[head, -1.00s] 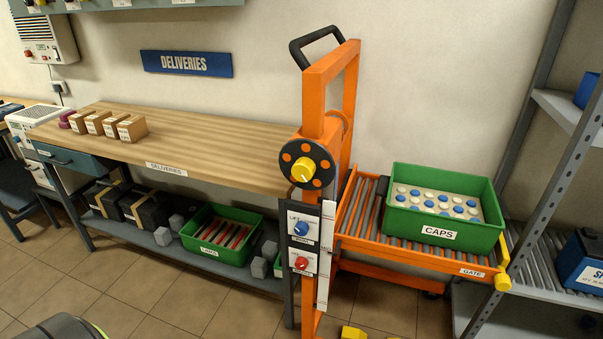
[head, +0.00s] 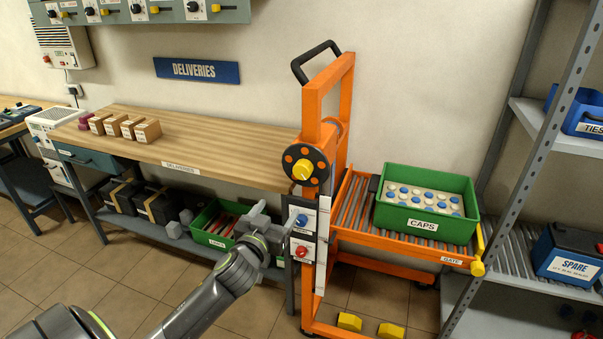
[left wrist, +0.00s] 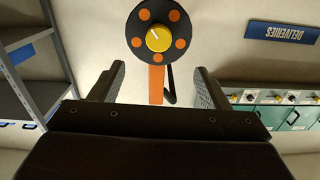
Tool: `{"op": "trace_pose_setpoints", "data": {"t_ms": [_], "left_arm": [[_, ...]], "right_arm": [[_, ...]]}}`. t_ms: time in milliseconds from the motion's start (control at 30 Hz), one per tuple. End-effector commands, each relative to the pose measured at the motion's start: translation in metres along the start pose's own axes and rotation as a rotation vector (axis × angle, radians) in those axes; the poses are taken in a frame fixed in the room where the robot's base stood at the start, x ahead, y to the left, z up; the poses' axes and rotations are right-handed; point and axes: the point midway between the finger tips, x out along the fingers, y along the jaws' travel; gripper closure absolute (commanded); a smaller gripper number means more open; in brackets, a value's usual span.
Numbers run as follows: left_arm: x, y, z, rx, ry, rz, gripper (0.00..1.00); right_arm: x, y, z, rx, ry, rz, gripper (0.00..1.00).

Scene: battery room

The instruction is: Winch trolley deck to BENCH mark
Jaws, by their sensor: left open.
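The orange trolley (head: 310,140) stands at the right end of the deliveries bench (head: 200,145). Its winch wheel (head: 304,167) is a black disc with orange dots and a yellow centre knob. Its roller deck (head: 400,238) carries a green CAPS crate (head: 425,222) of blue and white caps. A white strip (head: 323,250) runs down the post; I cannot read a BENCH mark on it. My left gripper (head: 274,217) is open and empty, below and left of the wheel, beside the control panel. In the left wrist view the wheel (left wrist: 174,15) shows ahead, beyond the open fingers (left wrist: 158,82).
The panel has a blue knob (head: 301,220) and a red knob (head: 302,252). A yellow gate end (head: 478,268) closes the deck's right side. Grey shelving (head: 545,170) with a SPARE battery box (head: 572,255) stands at right. Yellow blocks (head: 349,322) sit low at the trolley's base.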

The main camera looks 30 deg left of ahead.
Motion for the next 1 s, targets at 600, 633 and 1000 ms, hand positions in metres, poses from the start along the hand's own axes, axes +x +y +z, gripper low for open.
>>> {"op": "trace_pose_setpoints", "data": {"t_ms": [600,633,1000], "left_arm": [[0.073,0.002,-0.014,-0.006,0.02,0.003,0.3],[0.078,0.002,-0.014,-0.006,0.019,0.003,0.3],[0.133,0.002,-0.014,-0.005,0.019,0.003,0.3]], "right_arm": [[-0.017,-0.005,-0.003,0.003,0.002,-0.008,0.64],[-0.018,-0.005,-0.004,0.003,0.002,-0.008,0.64],[-0.027,-0.004,-0.005,0.003,0.003,-0.008,0.64]]}}
